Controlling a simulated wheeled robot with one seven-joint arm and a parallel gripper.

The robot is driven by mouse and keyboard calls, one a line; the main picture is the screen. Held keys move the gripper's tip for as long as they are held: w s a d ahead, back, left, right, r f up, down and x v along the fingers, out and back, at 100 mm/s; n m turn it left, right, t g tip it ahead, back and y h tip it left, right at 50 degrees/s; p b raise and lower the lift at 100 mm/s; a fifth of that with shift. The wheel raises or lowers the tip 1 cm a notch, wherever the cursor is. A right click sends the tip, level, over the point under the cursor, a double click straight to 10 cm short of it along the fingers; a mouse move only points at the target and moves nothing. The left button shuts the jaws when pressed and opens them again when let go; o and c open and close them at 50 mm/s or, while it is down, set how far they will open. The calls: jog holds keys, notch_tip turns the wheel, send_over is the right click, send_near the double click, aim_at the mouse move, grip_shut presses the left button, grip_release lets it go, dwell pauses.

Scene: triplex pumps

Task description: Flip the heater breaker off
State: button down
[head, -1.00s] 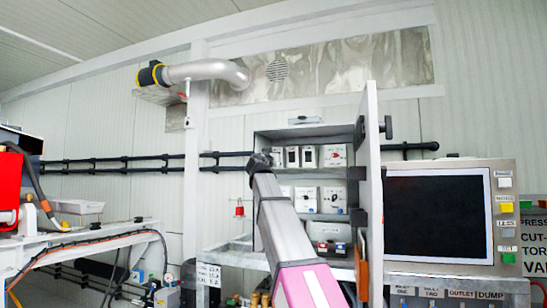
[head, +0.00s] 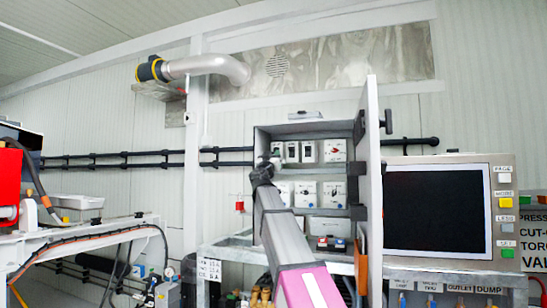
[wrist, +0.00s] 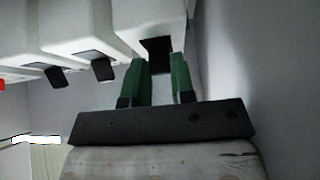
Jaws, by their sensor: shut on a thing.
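An open grey cabinet (head: 328,128) holds a top row of white breakers with black toggles. The leftmost breaker (head: 277,149) is partly hidden by my gripper (head: 270,163). In the wrist view, my gripper (wrist: 159,80) has its green fingers on either side of the black toggle (wrist: 157,50) of the nearest white breaker (wrist: 152,20), shut on it. Two more breakers with black toggles (wrist: 103,69) stand to the left there. I cannot read any label that names the heater breaker.
A red-and-white switch (head: 336,150) sits at the right of the top row, with more white switches (head: 306,193) below. A monitor panel (head: 440,210) stands right of the door.

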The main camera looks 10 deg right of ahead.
dwell(0.3)
jog(key=c, duration=1)
grip_release()
jog(key=shift+o, duration=0.2)
jog(key=shift+s, duration=0.1)
jog(key=v, duration=1)
jog(key=shift+s+a+f, duration=0.2)
jog(key=shift+f, duration=0.1)
